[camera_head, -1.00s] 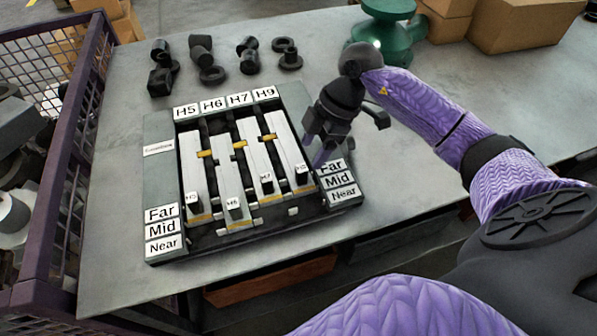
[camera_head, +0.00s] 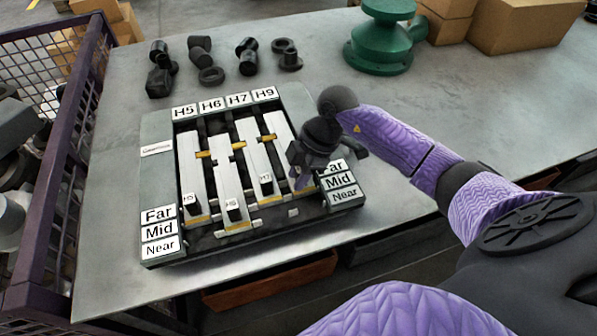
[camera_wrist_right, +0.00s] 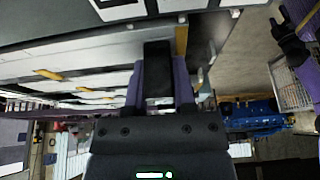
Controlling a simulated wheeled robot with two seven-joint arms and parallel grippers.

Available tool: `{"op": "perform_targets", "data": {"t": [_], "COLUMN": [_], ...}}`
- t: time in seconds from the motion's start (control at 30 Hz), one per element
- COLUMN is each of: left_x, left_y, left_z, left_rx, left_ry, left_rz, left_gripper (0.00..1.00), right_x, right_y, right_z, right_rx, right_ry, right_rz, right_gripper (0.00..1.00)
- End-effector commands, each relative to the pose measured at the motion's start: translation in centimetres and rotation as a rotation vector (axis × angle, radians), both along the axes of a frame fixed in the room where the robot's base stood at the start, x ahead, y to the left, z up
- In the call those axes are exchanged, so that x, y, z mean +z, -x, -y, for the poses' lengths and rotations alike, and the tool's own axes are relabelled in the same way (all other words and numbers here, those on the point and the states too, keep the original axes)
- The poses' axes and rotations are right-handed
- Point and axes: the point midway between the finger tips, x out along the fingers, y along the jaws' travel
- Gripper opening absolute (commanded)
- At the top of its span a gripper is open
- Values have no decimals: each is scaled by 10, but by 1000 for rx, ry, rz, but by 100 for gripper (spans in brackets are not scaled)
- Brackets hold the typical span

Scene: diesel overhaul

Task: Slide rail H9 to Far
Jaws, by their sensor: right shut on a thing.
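The rail panel (camera_head: 150,190) lies on the table with four white rails labelled H5, H6, H7 and H9. Rail H9 (camera_head: 277,126) is the rightmost, and its near part is hidden behind my right gripper (camera_head: 299,182). In the right wrist view, the purple fingers of my right gripper (camera_wrist_right: 158,85) are shut on the black H9 handle (camera_wrist_right: 158,62). The right Far label (camera_head: 335,167), partly covered by the gripper, sits above Mid and Near. My left gripper is not in view.
Rails H5 (camera_head: 190,165), H6 (camera_head: 228,175) and H7 (camera_head: 256,160) run beside H9, with black handles at their near ends. Several black parts (camera_head: 248,62) and a green flanged part (camera_head: 382,45) stand behind. A purple mesh crate (camera_head: 62,170) is at the left.

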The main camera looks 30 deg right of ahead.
Motion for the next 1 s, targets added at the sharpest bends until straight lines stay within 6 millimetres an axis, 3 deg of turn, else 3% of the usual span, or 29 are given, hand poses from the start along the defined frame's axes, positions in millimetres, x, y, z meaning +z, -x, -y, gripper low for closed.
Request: {"op": "perform_targets", "data": {"t": [0.53, 1.0], "left_x": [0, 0], "left_y": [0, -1], "left_z": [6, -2], "left_rx": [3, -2], "left_ry": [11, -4], "left_rz": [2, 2], "left_gripper": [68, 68], "right_x": [0, 1], "right_y": [0, 0], "right_z": [0, 0], "right_rx": [0, 0], "right_ry": [-1, -2], "right_rz": [0, 1], "right_gripper": [0, 0]}}
